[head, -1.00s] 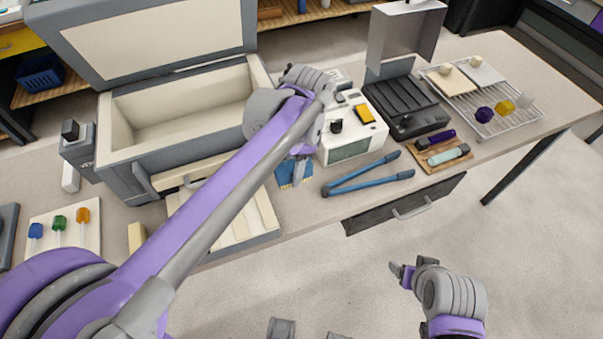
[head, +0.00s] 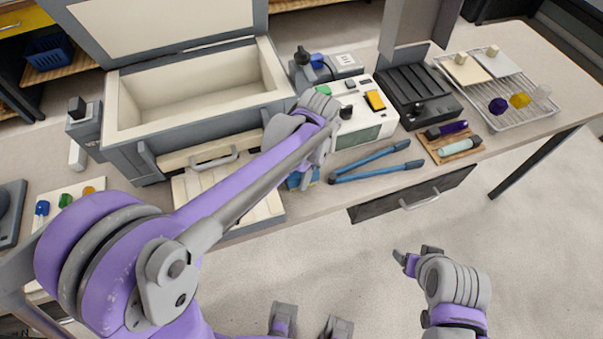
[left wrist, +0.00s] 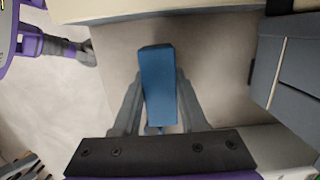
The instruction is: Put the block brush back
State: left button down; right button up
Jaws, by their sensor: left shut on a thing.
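The block brush, a blue block, shows between my left gripper's fingers in the left wrist view (left wrist: 158,85). In the head view only small blue parts of the brush (head: 293,182) show, at the bench front between the kiln and the blue tongs. My left gripper (head: 312,172) is shut on it, with the arm hiding most of it. I cannot tell whether the brush touches the bench. My right gripper (head: 417,256) is empty, its fingers apart, over the floor in front of the bench.
The open kiln (head: 195,115) stands at the left, with pale slabs (head: 258,210) before it. Blue tongs (head: 375,160) lie right of the brush. A white device (head: 360,110), a wooden tray with two handled tools (head: 452,148) and a wire rack (head: 510,110) stand further right.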

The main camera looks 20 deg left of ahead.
pick_arm(q)
jog(key=shift+f, duration=0.1)
jog(key=c, duration=0.9)
grip_release()
jog(key=shift+f, duration=0.1)
jog(key=o, duration=0.5)
jog(key=shift+c, duration=0.2)
jog(key=shift+r, duration=0.3)
notch_tip(320, 180, up, 12)
jog(key=w+d+p, duration=0.1)
jog(key=shift+d+f, duration=0.15)
jog(key=shift+d, duration=0.1)
